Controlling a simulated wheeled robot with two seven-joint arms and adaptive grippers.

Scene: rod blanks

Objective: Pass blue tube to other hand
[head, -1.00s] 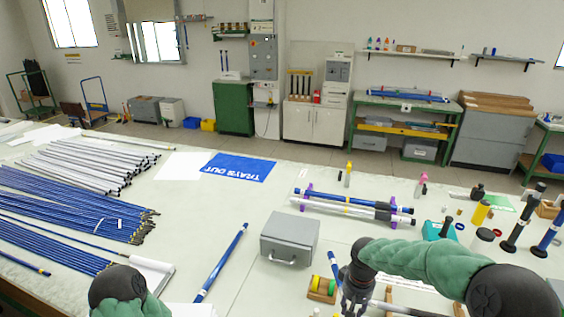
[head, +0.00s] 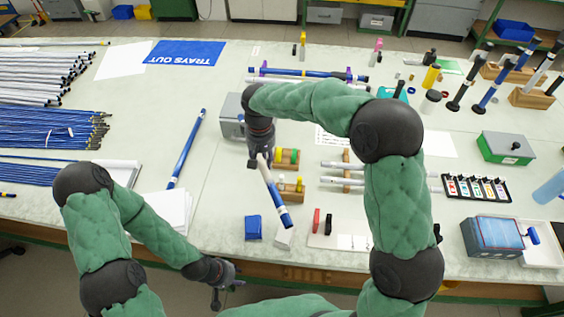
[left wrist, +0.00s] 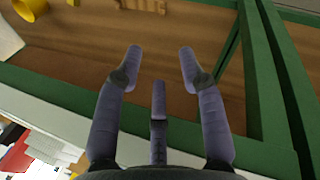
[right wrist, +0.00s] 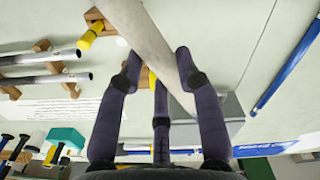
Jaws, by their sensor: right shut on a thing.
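My right gripper (head: 258,158) is shut on a tube (head: 275,196) that slants down toward the table's front edge. The held tube is whitish near the gripper and blue toward its lower end, with a light band near the tip. In the right wrist view its pale part (right wrist: 150,45) runs between the fingers (right wrist: 158,75). My left gripper (head: 224,287) hangs low in front of the table's front edge, apart from the tube. In the left wrist view its fingers (left wrist: 160,70) are spread and empty. Another blue tube (head: 187,150) lies on the table, left of the grey box.
A grey box (head: 232,128) stands partly behind my right arm. Wooden holders with coloured pieces (head: 288,158), a small blue box (head: 253,227) and white sheets (head: 168,211) lie nearby. The left of the table carries many blue rods (head: 50,130). The table's front edge lies beyond my left gripper.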

